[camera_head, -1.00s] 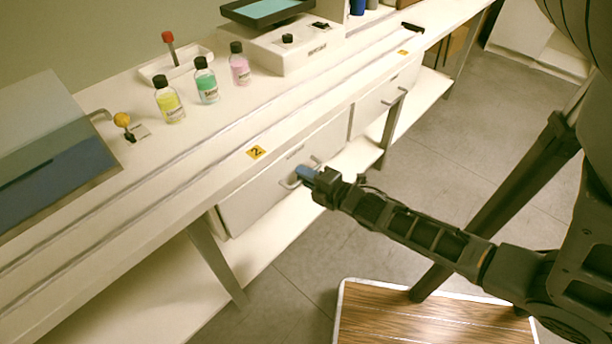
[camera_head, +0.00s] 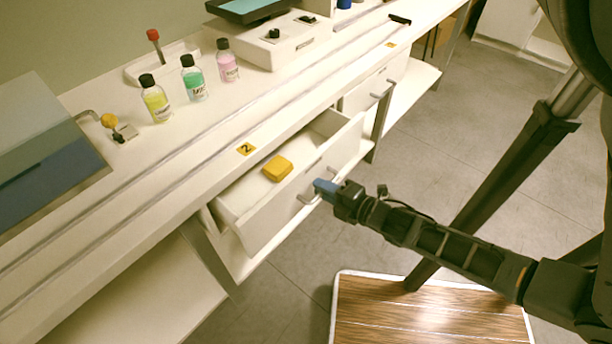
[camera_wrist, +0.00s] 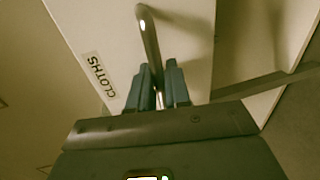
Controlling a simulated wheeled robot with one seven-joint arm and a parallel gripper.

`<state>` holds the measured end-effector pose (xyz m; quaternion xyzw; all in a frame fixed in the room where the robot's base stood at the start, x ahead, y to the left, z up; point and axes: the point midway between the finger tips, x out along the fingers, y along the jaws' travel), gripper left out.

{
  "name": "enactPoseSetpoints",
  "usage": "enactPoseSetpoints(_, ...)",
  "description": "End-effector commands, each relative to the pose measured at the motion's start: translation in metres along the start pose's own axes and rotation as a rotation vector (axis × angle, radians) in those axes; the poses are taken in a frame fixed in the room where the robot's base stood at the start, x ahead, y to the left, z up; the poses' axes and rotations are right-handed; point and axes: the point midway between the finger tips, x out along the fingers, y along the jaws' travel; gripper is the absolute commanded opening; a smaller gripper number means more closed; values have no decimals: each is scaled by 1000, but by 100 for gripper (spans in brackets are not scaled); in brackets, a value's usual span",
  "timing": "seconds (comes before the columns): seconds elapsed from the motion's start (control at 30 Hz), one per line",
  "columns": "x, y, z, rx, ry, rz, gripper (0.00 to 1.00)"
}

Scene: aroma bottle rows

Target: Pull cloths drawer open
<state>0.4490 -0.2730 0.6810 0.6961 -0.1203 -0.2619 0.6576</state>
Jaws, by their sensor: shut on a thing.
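The cloths drawer (camera_head: 262,228) stands partly open under the bench in the head view. A yellow folded cloth (camera_head: 278,168) lies inside it. My gripper (camera_head: 318,188) is at the drawer's front, shut on the drawer handle (camera_head: 306,198). In the wrist view the blue fingertips (camera_wrist: 166,88) close around the metal bar handle (camera_wrist: 151,42). A label reading CLOTHS (camera_wrist: 100,74) shows on the white drawer front beside it. The fingers hide part of the handle.
A second drawer (camera_head: 372,90) to the right is shut. Yellow (camera_head: 156,102), green (camera_head: 194,82) and pink (camera_head: 228,64) bottles stand on the bench top, with a white tray (camera_head: 172,62) behind them. The floor (camera_head: 440,140) beyond my arm is clear.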

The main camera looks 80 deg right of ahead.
Motion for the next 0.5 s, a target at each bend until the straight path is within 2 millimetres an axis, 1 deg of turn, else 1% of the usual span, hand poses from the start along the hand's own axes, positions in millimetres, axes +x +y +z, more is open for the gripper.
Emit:
enactPoseSetpoints(0.03,-16,-4,1,-1,-4,-5,0)
enactPoseSetpoints(0.2,-63,-15,1,1,-3,-5,0)
enactPoseSetpoints(0.4,-114,-26,0,1,-2,-5,0)
enactPoseSetpoints(0.5,-135,-30,0,0,-2,-4,0)
